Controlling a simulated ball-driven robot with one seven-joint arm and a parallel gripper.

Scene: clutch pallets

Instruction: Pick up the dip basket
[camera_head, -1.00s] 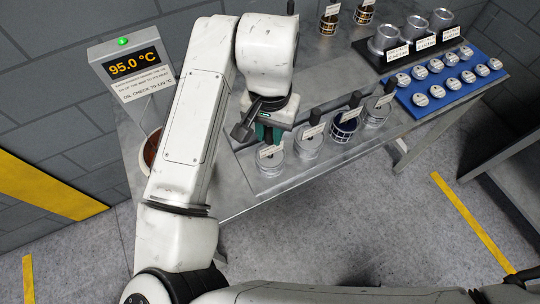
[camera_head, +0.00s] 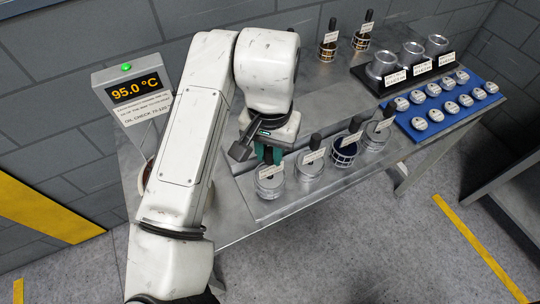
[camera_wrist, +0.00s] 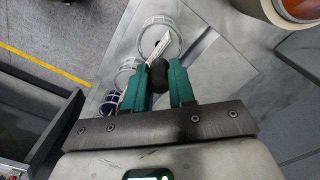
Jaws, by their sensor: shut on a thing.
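The dip basket (camera_head: 270,184) is a round, light metal basket with a white label and an upright black handle. It is at the left end of the front row on the steel table. My gripper (camera_head: 268,154) is above it, pointing down. In the wrist view my gripper's teal fingers (camera_wrist: 161,82) are shut on the black handle. The basket's pale rim (camera_wrist: 176,33) and tilted label show just beyond the fingers. I cannot tell whether the basket's bottom touches the table.
Close by on the right stand more handled baskets, one a silver basket (camera_head: 309,172) and one with dark blue contents (camera_head: 344,153). A 95.0 °C display (camera_head: 137,91) stands left. A blue tray (camera_head: 424,134) with silver pucks lies right. A reddish-filled pot (camera_wrist: 299,9) is near.

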